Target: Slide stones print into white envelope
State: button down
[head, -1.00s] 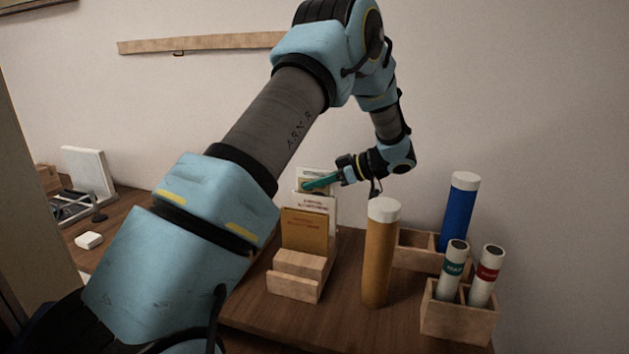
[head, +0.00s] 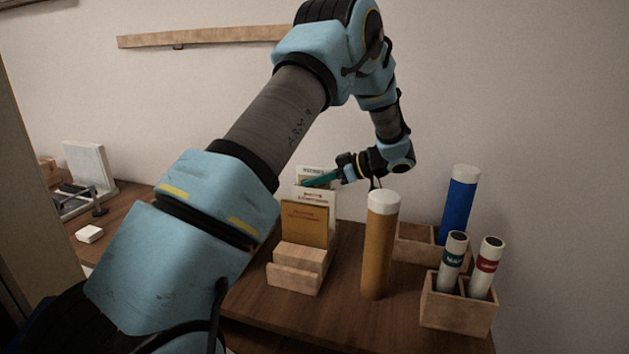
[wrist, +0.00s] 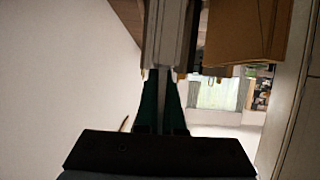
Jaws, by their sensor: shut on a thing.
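My gripper (head: 322,179) is shut on the stones print (head: 311,171), a pale card with a darker picture, whose top part shows above the white envelope. The white envelope (head: 328,200) stands upright in a wooden holder, behind a brown envelope (head: 304,226) that hides its lower part. The print's lower edge is hidden, so I cannot tell how deep it sits in the white envelope. In the wrist view, my teal fingers (wrist: 160,88) close on a thin grey-white edge.
The stepped wooden holder (head: 295,278) stands on the dark table (head: 345,322). A tall tan tube with a white cap (head: 380,250) stands close on its right. Farther right are a blue tube (head: 459,210) and a wooden box (head: 457,312) with two white tubes.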

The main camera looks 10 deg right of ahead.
jog(key=shift+s+a+f, duration=0.1)
jog(key=shift+s+f, duration=0.05)
jog(key=shift+f, duration=0.45)
jog(key=shift+s+f, duration=0.15)
jog(key=shift+f, duration=0.45)
jog(key=c, duration=1.2)
grip_release()
jog(key=shift+o, duration=1.2)
jog(key=shift+s+d+r, duration=0.15)
jog(key=shift+d, duration=0.2)
jog(key=w+r+b+v, duration=0.1)
jog(key=r+b+v, duration=0.1)
jog(key=v, duration=0.9)
jog(key=shift+a+b, duration=0.3)
jog(key=shift+r, duration=0.1)
notch_tip(320, 180, up, 9)
jog(key=p, duration=0.8)
jog(key=shift+w+a, duration=0.1)
